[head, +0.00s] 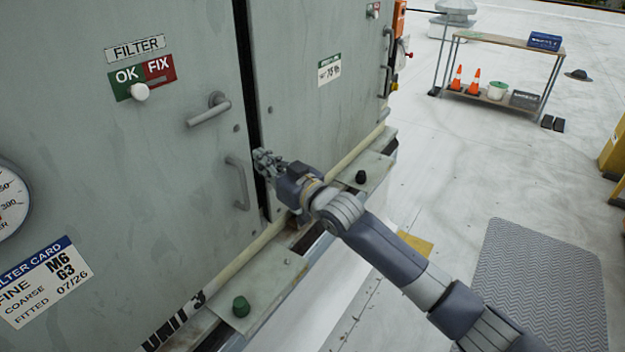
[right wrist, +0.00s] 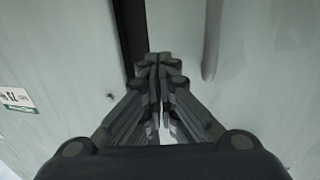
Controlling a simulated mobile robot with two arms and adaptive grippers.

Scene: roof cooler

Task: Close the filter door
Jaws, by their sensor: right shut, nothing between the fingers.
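The filter door (head: 190,180) is the large grey-green panel on the left in the head view, with a FILTER plate, a lever handle (head: 208,110) and a bar pull handle (head: 238,182). A dark gap (head: 247,70) runs between its right edge and the neighbouring panel. My right gripper (head: 262,158) is shut and empty at this edge, just right of the pull handle. In the right wrist view the shut fingertips (right wrist: 158,62) lie between the dark gap (right wrist: 130,40) and a grey bar (right wrist: 211,40). Whether they touch the door is unclear. My left gripper is not in view.
The neighbouring panel (head: 310,40) carries a small label (head: 329,69). A grey mat (head: 540,280) lies on the roof at right; a shelf table (head: 505,42) stands farther back.

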